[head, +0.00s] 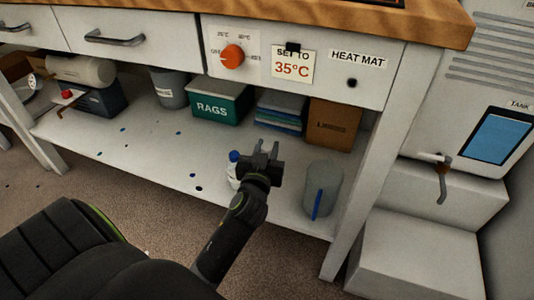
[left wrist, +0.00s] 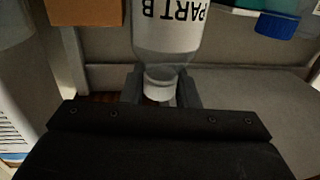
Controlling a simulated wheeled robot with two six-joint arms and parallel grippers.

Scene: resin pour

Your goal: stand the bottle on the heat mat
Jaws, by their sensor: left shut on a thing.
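My left gripper (head: 266,150) is at the front of the lower shelf under the bench. In the left wrist view (left wrist: 161,90) its fingers are shut around the white neck of a bottle (left wrist: 167,38) labelled PART B. The label reads upside down in that view. The bottle's far end is out of that frame, and I cannot tell whether it touches the shelf. In the head view my gripper hides most or all of it. A dark flat thing with an orange line (head: 385,2), perhaps the heat mat, shows at the top edge on the worktop, mostly cut off. My right gripper is not in view.
A blue-capped bottle (head: 233,170) stands left of my gripper. A grey container with a blue strip (head: 323,190) stands right. Behind are the RAGS bin (head: 221,102) and a brown box (head: 333,124). The wooden worktop (head: 300,18) overhangs the shelf.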

